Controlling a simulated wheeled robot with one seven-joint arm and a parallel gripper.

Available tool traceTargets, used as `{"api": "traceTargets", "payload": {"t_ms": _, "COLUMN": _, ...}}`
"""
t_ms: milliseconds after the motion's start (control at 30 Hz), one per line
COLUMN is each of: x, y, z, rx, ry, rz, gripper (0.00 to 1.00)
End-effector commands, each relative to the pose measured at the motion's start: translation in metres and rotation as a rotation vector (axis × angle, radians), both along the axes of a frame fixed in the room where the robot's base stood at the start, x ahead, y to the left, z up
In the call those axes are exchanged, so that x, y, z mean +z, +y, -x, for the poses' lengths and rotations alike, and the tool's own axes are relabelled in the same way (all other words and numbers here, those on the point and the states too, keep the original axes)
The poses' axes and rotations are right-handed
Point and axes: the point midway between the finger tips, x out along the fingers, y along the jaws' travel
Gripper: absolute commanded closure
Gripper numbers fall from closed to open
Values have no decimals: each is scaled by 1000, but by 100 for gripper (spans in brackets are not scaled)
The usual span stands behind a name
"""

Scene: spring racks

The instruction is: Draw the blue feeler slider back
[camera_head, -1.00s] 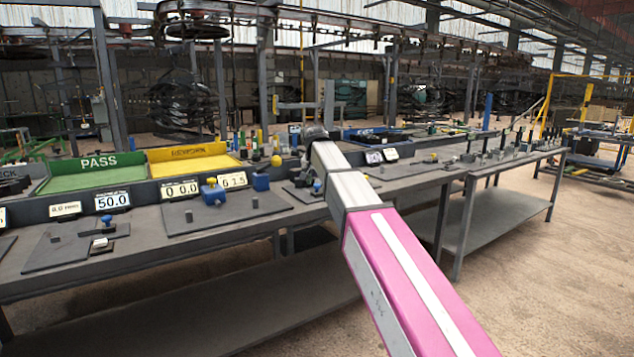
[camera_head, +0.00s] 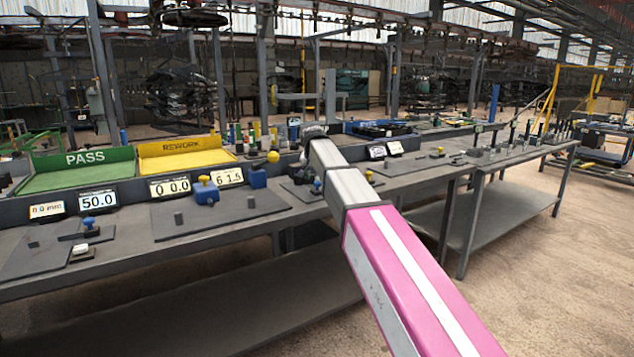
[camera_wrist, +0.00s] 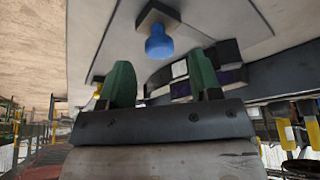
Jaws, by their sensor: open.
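In the wrist view, a round blue knob (camera_wrist: 160,44) stands on a small dark square block (camera_wrist: 157,17) on a grey plate. My gripper (camera_wrist: 162,80) is open, its two green fingers spread and empty. The knob lies beyond the fingertips, roughly in line with the gap between them. A small blue knob (camera_head: 317,186) shows just left of my arm on the bench. Other blue parts are a knob on a dark slider (camera_head: 87,222) and a blue block with a knob (camera_head: 204,190). I cannot tell which one is named the feeler slider.
Number displays (camera_head: 98,200) line the back of the bench. Behind them are a green PASS tray (camera_head: 75,180) and a yellow REWORK tray (camera_head: 185,160). A yellow ball knob (camera_head: 273,157) stands left of my arm. A second bench with upright fixtures (camera_head: 515,150) stands to the right.

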Motion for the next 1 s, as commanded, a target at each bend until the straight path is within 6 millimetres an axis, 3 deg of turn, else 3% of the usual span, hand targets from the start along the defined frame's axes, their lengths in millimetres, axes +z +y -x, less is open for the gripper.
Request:
{"api": "traceTargets", "payload": {"t_ms": 200, "x": -22, "y": -1, "z": -9, "rx": 0, "ry": 1, "rz": 0, "gripper": 42}}
{"api": "traceTargets", "payload": {"t_ms": 567, "x": -27, "y": -2, "z": -11, "rx": 0, "ry": -1, "rz": -1, "gripper": 42}}
{"api": "traceTargets", "payload": {"t_ms": 600, "x": -27, "y": -2, "z": -11, "rx": 0, "ry": -1, "rz": -1, "gripper": 46}}
{"api": "traceTargets", "payload": {"t_ms": 767, "x": -27, "y": -2, "z": -11, "rx": 0, "ry": -1, "rz": -1, "gripper": 98}}
{"api": "traceTargets", "payload": {"t_ms": 1000, "x": -28, "y": -10, "z": 2, "rx": -1, "ry": 0, "rz": -1, "gripper": 100}}
